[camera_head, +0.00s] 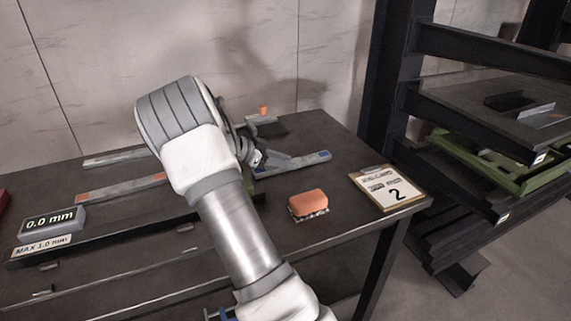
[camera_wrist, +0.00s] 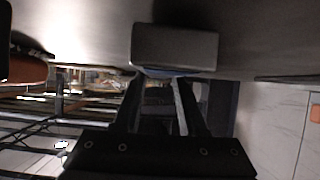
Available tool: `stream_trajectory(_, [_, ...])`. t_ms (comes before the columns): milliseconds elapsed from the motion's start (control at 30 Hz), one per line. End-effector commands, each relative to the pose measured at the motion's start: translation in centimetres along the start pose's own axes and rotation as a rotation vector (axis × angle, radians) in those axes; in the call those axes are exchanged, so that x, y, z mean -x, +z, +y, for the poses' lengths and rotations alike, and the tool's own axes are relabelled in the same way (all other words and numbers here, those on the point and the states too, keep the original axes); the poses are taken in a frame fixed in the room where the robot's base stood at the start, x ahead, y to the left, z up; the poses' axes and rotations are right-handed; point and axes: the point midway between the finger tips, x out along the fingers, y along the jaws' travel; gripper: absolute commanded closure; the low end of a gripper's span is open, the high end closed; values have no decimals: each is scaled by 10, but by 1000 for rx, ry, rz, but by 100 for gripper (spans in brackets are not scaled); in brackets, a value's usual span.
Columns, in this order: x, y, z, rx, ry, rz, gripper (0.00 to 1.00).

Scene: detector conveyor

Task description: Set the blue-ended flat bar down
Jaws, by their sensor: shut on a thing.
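The blue-ended flat bar (camera_head: 292,164) is a grey strip with a blue patch at its right end. In the head view it runs from beside my gripper (camera_head: 257,158) to the right, at or just above the dark table (camera_head: 360,225); I cannot tell if it touches. In the wrist view, my gripper's dark fingers (camera_wrist: 160,82) are shut at a grey block-like end with a blue edge, seemingly the bar (camera_wrist: 175,46). My arm hides the bar's left part in the head view.
An orange-topped block (camera_head: 308,203) and a clipboard marked 2 (camera_head: 388,187) lie to the right. An orange-ended bar (camera_head: 122,187), another grey bar (camera_head: 115,158) and a 0.0 mm readout (camera_head: 50,220) are left. A dark rack (camera_head: 480,110) stands right.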

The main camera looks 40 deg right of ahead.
Motion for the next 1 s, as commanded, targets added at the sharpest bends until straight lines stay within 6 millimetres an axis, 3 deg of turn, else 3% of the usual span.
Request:
stream_trajectory(433, [-3, 2, -1, -4, -2, 5, 100])
stream_trajectory(467, [-3, 4, 0, -2, -1, 1, 57])
stream_trajectory(600, [-2, 4, 0, -1, -1, 1, 32])
stream_trajectory(1000, [-1, 0, 0, -1, -1, 1, 29])
